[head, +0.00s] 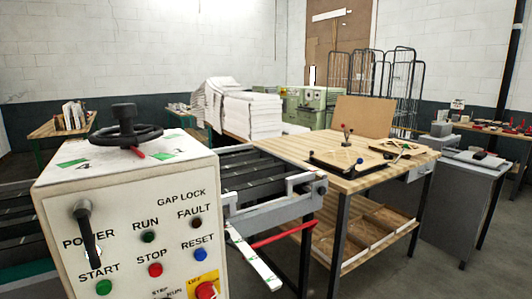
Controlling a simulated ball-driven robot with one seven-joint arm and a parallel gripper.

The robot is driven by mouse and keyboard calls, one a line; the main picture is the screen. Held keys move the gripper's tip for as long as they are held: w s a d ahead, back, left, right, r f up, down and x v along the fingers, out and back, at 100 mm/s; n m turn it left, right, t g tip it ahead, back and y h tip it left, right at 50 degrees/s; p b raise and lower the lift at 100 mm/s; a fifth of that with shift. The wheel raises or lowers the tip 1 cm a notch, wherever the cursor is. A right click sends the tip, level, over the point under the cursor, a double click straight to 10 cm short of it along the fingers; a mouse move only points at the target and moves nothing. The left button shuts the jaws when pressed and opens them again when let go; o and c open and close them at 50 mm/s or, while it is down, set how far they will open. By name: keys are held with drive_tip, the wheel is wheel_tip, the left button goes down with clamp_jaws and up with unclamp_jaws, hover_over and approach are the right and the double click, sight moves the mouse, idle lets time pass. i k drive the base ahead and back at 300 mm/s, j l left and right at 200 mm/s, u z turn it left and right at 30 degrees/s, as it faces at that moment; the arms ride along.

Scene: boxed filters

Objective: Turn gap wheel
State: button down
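The gap wheel (120,138) is a black handwheel lying flat on top of a cream control cabinet (125,200) at the left of the head view. It has a dark raised hub at its centre. A red pointer (138,152) shows below its rim, among green and white marks on the cabinet top. The words GAP LOCK (181,195) are on the cabinet front. A black lever (84,218) is fixed to the front near the word POWER. My gripper is not in view.
Several coloured buttons sit on the cabinet front, including a red knob (206,290) on a yellow plate. A roller conveyor (255,172) adjoins the cabinet's right side. A wooden workbench (290,146) stands farther right. Grey floor (405,262) shows at the lower right.

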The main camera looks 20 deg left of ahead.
sight(127, 139)
drive_tip(key=u, duration=1.25)
